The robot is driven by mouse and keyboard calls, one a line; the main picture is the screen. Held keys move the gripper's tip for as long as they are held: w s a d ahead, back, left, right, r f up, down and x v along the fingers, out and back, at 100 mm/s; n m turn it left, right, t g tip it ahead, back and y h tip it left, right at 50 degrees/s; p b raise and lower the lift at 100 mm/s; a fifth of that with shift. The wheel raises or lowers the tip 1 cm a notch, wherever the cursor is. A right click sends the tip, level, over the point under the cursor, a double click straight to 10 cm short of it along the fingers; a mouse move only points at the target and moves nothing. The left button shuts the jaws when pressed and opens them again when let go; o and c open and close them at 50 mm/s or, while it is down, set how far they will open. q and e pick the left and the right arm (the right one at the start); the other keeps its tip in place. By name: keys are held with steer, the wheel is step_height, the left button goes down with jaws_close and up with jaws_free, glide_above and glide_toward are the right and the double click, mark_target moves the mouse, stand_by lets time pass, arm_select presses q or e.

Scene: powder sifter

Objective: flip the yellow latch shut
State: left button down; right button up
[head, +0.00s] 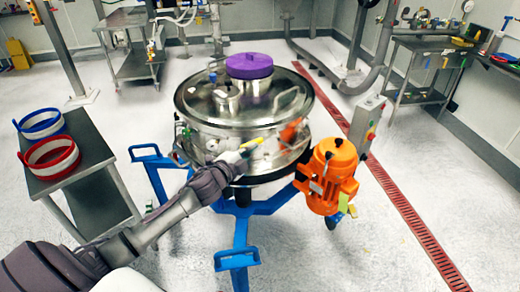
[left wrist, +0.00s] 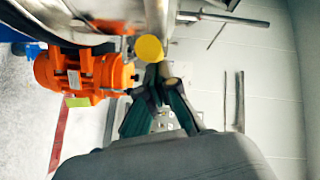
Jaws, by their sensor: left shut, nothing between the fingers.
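The powder sifter (head: 205,140) is a round steel drum with a purple cap on its lid. A small yellow latch (head: 252,143) shows on its front side. In the left wrist view the yellow end of the latch (left wrist: 148,47) is seen as a round disc just beyond my fingertips. My left gripper (head: 236,157) is at the sifter's front, right by the yellow latch. Its green-grey fingers (left wrist: 160,78) are shut with nothing between them. I cannot tell whether they touch the latch. My right gripper is not in view.
An orange motor (head: 332,170) hangs at the sifter's right. The blue stand (head: 240,212) spreads legs below. A side table (head: 92,140) on the left holds a blue-rimmed sieve (head: 40,122) and a red-rimmed sieve (head: 50,157). Floor at the front right is clear.

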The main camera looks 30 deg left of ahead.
mark_target(240, 147)
arm_select(q)
steer(key=a+m+h, duration=0.1)
steer(key=a+h, duration=0.1)
steer(key=a+m+h, duration=0.1)
steer(key=shift+w+m+g+h+b, duration=0.25)
steer(key=shift+m+g+h+b, duration=0.05)
steer(key=shift+h, duration=0.1)
steer(key=shift+w+a+f, duration=0.1)
steer(key=shift+w+a+r+b, duration=0.15)
steer(key=shift+w+a+b, duration=0.15)
steer(key=shift+a, duration=0.25)
steer(key=shift+w+a+r+b, duration=0.15)
steer(key=shift+a+b, duration=0.15)
steer(key=shift+a, duration=0.2)
